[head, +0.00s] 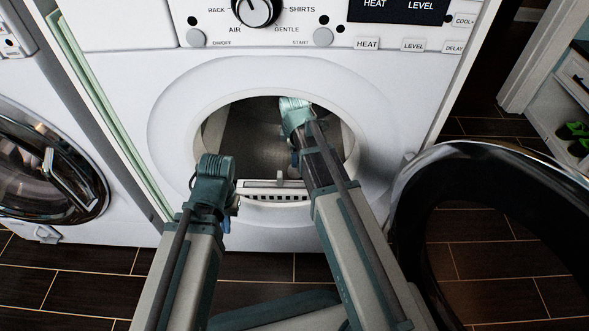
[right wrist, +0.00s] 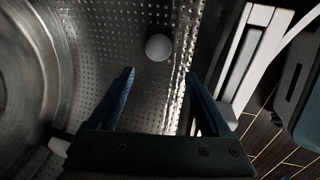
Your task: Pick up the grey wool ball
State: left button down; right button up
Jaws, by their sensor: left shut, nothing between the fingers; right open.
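The grey wool ball (right wrist: 158,47) lies on the perforated metal wall of the dryer drum (right wrist: 90,50) in the right wrist view. My right gripper (right wrist: 160,77) is open inside the drum. The ball appears just beyond its two fingertips, roughly centred between them, and apart from both. In the head view my right arm reaches into the round dryer opening, and the ball cannot be seen there. My left gripper (head: 229,208) is shut and empty in front of the opening's lower left edge, mostly hidden behind its own wrist.
The dryer's white front (head: 180,130) surrounds the opening. A vented lint filter strip (head: 275,190) sits at its lower lip. The round dryer door (head: 415,215) hangs open at the right. A second machine with a shut glass door (head: 45,170) stands at the left.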

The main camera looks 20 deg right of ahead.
aim_at(297, 169)
jog(key=b+x, duration=0.7)
jog(key=x, duration=0.1)
jog(key=shift+f+b, duration=0.15)
jog(key=shift+b, duration=0.25)
jog(key=shift+w+f, duration=0.1)
jog(key=shift+w, duration=0.05)
jog(key=shift+f, duration=0.15)
jog(key=b+x, duration=0.5)
jog(key=shift+w+d, duration=0.1)
jog(key=shift+d, duration=0.3)
jog(key=c, duration=1.1)
